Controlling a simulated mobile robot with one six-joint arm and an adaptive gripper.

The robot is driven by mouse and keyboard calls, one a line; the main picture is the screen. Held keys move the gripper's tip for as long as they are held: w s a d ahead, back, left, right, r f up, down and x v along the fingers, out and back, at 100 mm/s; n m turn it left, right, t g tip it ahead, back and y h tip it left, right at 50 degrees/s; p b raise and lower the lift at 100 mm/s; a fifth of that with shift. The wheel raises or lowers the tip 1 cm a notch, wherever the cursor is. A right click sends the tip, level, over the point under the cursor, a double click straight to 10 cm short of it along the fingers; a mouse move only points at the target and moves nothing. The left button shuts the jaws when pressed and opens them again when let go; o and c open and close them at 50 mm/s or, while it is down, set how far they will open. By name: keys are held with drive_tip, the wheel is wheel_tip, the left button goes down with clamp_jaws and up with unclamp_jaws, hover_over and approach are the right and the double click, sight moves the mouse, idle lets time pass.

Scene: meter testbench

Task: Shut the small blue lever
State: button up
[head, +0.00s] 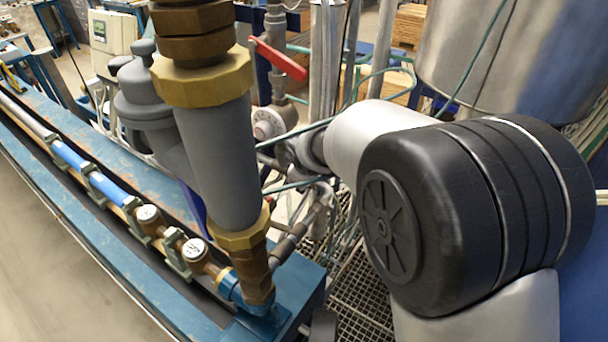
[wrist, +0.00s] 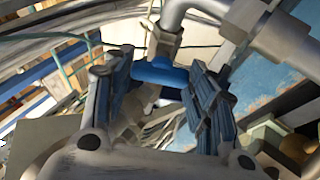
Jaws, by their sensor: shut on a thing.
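The small blue lever (wrist: 158,72) shows in the middle of the wrist view, just below a metal fitting on a bent pipe. My gripper (wrist: 163,82) has one ribbed finger on each side of the lever and is shut on it. The fingers hide the lever's ends, and I cannot tell its exact angle to the pipe. In the head view I cannot make out the small lever or my fingertips; the upright grey pipe body and my arm stand in front of that area.
In the head view, a thick grey pipe body (head: 218,150) with brass collars stands left of my arm. A red lever (head: 278,58) is behind it. A line of meters (head: 150,218) runs along the blue bench. A metal pipe (wrist: 215,12) passes close above my fingers.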

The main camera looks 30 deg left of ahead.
drive_tip(key=o, duration=1)
drive_tip(key=shift+o, duration=0.2)
drive_tip(key=v, duration=1.2)
